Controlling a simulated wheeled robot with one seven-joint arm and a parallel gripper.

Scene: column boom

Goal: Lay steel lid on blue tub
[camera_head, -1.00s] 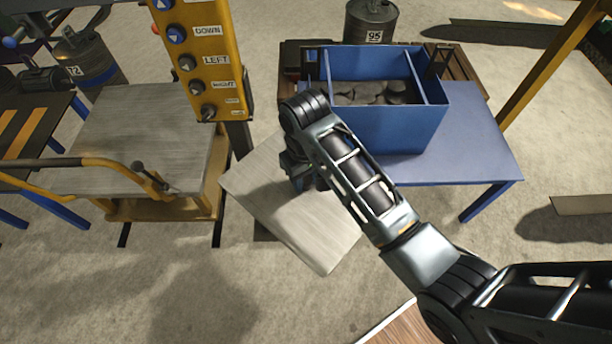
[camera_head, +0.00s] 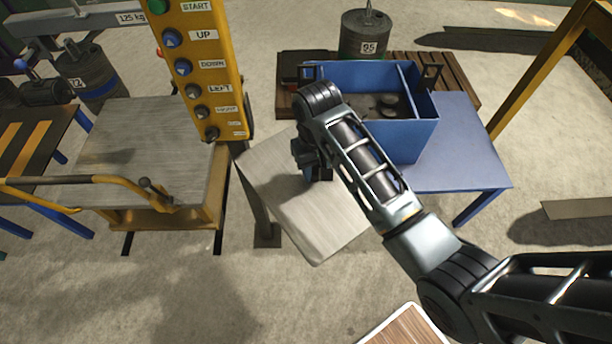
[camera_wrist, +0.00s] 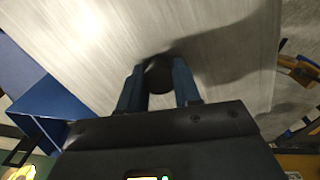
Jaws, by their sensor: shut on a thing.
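The steel lid (camera_head: 318,222) is a flat grey square plate held in the air, its face tilted a little in the head view. My gripper (camera_head: 312,168) is over its middle. In the wrist view my gripper (camera_wrist: 160,82) has its two fingers shut on a dark round knob on the lid (camera_wrist: 110,50). The blue tub (camera_head: 405,142) stands open on the blue table at the right, behind my arm. It has a divider and dark contents. My forearm hides its left front part. The lid is in front and left of the tub, apart from it.
A yellow button panel (camera_head: 205,70) hangs just left of the lid. A steel-topped cart (camera_head: 140,150) with a yellow rail stands at the left. The blue table (camera_head: 465,150) has bare room right of the tub. A drum (camera_head: 365,38) stands behind the tub on a pallet (camera_head: 455,85).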

